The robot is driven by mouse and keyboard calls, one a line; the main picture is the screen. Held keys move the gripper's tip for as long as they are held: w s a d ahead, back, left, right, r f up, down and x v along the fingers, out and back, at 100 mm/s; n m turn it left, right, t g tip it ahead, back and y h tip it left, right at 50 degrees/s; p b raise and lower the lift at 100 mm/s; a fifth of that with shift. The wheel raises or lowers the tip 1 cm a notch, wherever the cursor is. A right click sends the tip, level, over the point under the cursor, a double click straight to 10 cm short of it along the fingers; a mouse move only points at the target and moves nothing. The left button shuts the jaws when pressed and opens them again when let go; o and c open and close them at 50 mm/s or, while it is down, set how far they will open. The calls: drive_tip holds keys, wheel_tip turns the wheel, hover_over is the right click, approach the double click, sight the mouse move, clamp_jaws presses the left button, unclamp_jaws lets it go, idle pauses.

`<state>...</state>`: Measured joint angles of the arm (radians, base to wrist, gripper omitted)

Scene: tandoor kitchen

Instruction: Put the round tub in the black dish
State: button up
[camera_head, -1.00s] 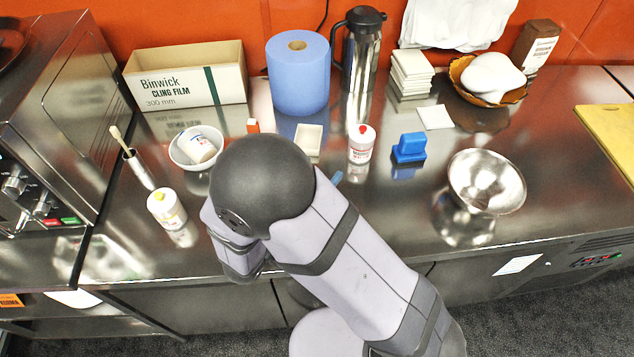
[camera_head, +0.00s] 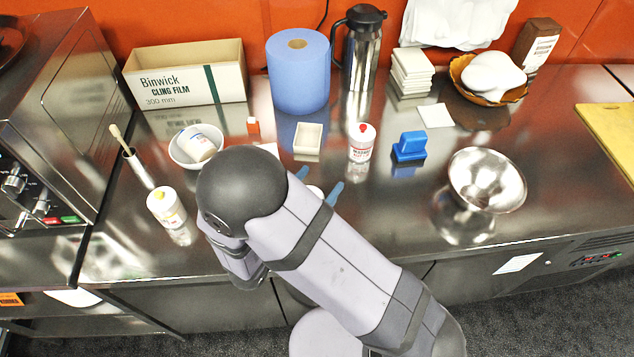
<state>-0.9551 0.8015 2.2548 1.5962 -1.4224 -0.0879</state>
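My gripper (camera_head: 319,183) shows only as two blue fingertips past my arm, low over the counter and spread apart. A white rounded thing (camera_head: 315,191) shows between them, mostly hidden by my arm; it may be the round tub. I cannot tell whether the fingers touch it. Another white tub (camera_head: 198,146) lies tilted in a white bowl (camera_head: 178,157) on the left. I see no black dish; my arm covers part of the counter where it could be.
A white bottle with a red cap (camera_head: 361,143), a small white square dish (camera_head: 308,139) and a blue block-like holder (camera_head: 409,147) stand behind my gripper. A steel bowl (camera_head: 486,180) is to the right. Counter between gripper and steel bowl is clear.

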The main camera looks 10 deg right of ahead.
drive_tip(key=shift+o, duration=0.5)
drive_tip(key=shift+r+p, duration=0.4)
drive_tip(key=shift+r, duration=0.15)
drive_tip(key=b+v, duration=0.3)
drive_tip(key=v, duration=0.9)
drive_tip(key=shift+f+b, duration=0.2)
drive_tip(key=shift+b, duration=0.15)
